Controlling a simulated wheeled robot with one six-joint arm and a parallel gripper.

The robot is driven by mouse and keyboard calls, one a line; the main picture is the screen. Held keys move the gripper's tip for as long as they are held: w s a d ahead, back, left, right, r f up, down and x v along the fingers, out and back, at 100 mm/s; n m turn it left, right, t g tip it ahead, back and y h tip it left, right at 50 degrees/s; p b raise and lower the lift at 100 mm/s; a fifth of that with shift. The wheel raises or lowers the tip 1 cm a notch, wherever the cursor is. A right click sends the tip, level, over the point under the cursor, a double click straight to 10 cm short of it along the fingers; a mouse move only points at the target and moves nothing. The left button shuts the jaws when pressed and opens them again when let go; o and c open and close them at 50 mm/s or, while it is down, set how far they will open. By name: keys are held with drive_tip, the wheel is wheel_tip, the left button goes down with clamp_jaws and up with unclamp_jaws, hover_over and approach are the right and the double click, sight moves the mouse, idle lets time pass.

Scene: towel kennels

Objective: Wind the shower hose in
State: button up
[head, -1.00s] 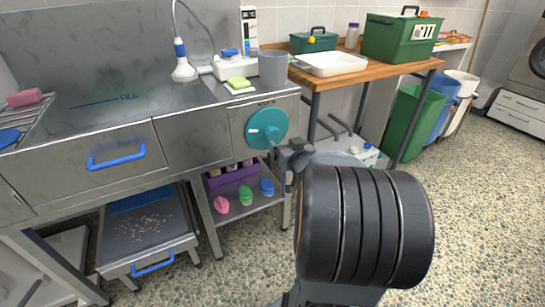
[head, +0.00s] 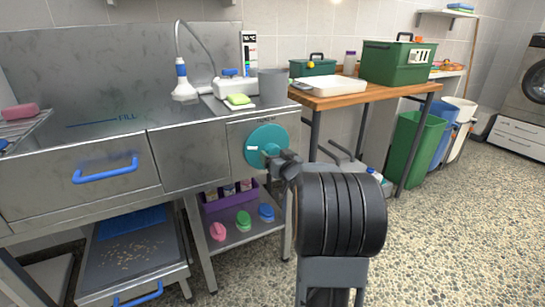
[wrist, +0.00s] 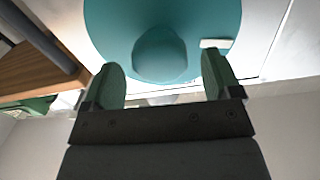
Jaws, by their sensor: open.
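A teal round wheel (head: 262,137) is mounted on the steel front panel below the counter. It fills the top of the wrist view (wrist: 105,20), with a rounded teal knob (wrist: 160,50) standing out from it. My gripper (head: 277,155) is at the wheel's lower right in the head view. In the wrist view its green fingers (wrist: 162,68) are open, one on each side of the knob; I cannot tell whether they touch it. The grey shower hose (head: 207,42) arches above the sink unit, and the white and blue shower head (head: 184,88) stands on the counter.
A grey cup (head: 272,88) and green sponge (head: 238,99) sit above the wheel. A shelf with a purple caddy (head: 231,205) and several brushes is below. A wooden table (head: 375,93) with green boxes stands right. Speckled floor (head: 440,240) is clear at right.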

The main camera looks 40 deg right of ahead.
drive_tip(key=shift+w+d, duration=0.15)
drive_tip(key=shift+w, duration=0.55)
drive_tip(key=shift+w+d, duration=0.1)
drive_tip(key=shift+w, duration=0.55)
drive_tip(key=shift+c, duration=0.2)
drive_tip(key=c, duration=1.2)
